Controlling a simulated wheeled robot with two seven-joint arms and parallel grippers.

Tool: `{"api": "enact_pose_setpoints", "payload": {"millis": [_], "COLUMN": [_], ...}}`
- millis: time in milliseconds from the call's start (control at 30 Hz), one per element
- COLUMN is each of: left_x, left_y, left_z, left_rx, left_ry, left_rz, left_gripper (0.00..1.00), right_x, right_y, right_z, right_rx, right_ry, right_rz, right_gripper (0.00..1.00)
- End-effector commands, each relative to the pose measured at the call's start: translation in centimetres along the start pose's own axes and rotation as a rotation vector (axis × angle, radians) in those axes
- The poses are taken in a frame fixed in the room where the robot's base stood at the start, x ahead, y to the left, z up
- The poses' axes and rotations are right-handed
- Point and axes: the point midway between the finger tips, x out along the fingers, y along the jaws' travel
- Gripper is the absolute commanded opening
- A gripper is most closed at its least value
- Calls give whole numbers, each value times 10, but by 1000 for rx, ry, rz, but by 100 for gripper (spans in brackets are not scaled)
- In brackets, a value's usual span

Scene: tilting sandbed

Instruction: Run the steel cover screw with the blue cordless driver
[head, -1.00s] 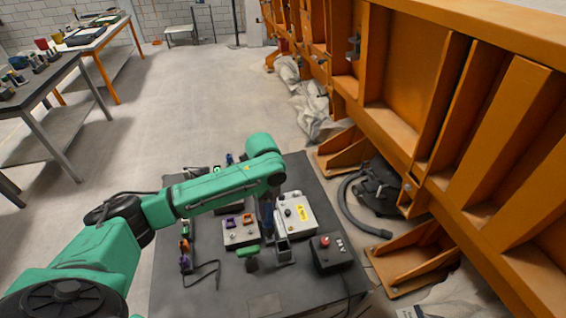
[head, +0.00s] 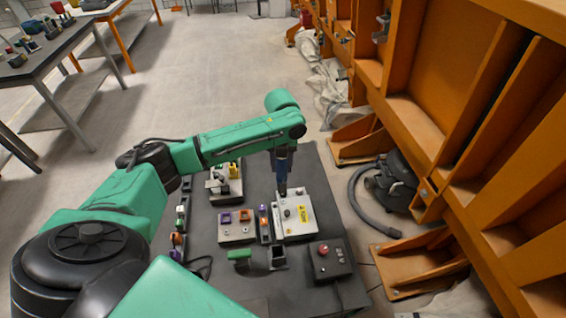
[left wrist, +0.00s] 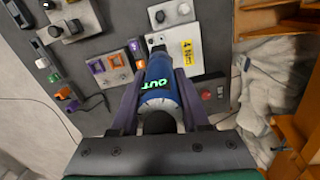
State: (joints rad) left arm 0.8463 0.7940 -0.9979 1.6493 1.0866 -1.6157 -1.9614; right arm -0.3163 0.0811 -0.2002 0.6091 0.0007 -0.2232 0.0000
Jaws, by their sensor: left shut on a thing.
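My left gripper (left wrist: 160,112) is shut on the blue cordless driver (left wrist: 158,80), whose green lettering seems to read OUT. In the head view the left gripper (head: 284,152) points down, with the driver (head: 283,178) below it. The driver's lower end is at the upper left part of a light grey steel box (head: 308,225) with a yellow label. The box also shows in the left wrist view (left wrist: 205,55), partly behind the driver. I cannot tell whether the driver touches the box. The screw under the tip cannot be made out. My right gripper is out of view.
A grey block with purple and orange parts (head: 238,234), an open dark holder (head: 277,256), and a black box with a red button (head: 329,260) stand close by on the dark bench (head: 320,175). Orange steel framework (head: 450,120) rises at the right.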

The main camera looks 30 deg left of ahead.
Motion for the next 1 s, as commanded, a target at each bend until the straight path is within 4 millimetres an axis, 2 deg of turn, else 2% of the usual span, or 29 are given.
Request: {"api": "enact_pose_setpoints", "payload": {"millis": [133, 300, 400, 633, 767, 1000], "left_x": [-5, 17, 30, 52, 55, 54], "left_y": [0, -1, -1, -1, -1, -1], "left_z": [1, 1, 1, 1, 1, 1], "left_rx": [-2, -2, -1, -2, -2, -2], "left_ry": [0, 1, 2, 0, 0, 0], "left_rz": [-1, -2, -2, -2, -3, -3], "left_gripper": [0, 0, 0, 0, 0, 0], "right_x": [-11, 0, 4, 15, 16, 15], "right_y": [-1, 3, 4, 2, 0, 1], "right_z": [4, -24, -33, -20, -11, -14], "right_rx": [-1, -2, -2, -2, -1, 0], "right_ry": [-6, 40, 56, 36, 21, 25], "right_rz": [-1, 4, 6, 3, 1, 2], "right_gripper": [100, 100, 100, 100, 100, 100]}}
